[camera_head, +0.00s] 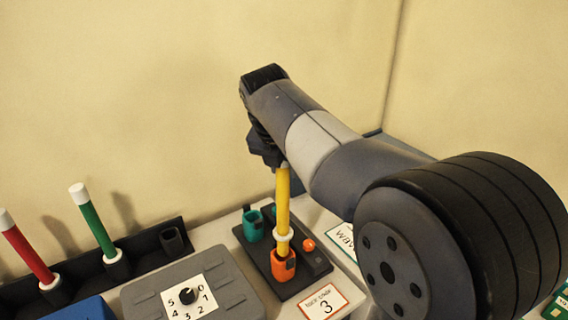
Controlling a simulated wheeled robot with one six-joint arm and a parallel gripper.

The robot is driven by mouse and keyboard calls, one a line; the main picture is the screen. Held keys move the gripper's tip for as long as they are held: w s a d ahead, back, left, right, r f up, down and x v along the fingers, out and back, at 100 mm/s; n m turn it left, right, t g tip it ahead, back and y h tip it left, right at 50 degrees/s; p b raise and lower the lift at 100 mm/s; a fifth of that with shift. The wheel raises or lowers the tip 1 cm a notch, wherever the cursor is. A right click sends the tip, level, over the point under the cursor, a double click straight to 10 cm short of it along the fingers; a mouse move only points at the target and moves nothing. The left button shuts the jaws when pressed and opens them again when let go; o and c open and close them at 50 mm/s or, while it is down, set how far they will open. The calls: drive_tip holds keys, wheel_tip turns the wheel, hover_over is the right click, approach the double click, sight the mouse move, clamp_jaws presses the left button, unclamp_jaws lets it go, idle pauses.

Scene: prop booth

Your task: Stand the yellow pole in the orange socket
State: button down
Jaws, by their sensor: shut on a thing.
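The yellow pole (283,207) stands near upright below my gripper, with a white ring low on it. Its lower end is at the orange socket (283,265), and it appears to be inside the socket's mouth. I cannot tell how deep it sits. My gripper (275,163) is shut on the pole's upper end, and my arm hides part of the grip. The orange socket is on a dark base plate (262,264), beside a teal socket (253,226).
A dark rack (146,249) at left holds a red pole (27,248) and a green pole (92,222). A grey dial box (235,289) stands in front. An orange ball-topped knob (308,244) is right of the socket.

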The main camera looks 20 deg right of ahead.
sight(284, 190)
drive_tip(key=shift+f+b, duration=1.7)
drive_tip(key=shift+f, duration=1.7)
drive_tip(key=c, duration=0.9)
unclamp_jaws()
drive_tip(key=shift+c, duration=0.2)
drive_tip(key=v, duration=1.1)
drive_tip(key=shift+f+p, duration=0.1)
drive_tip(key=shift+p, duration=0.3)
drive_tip(key=shift+f, duration=0.1)
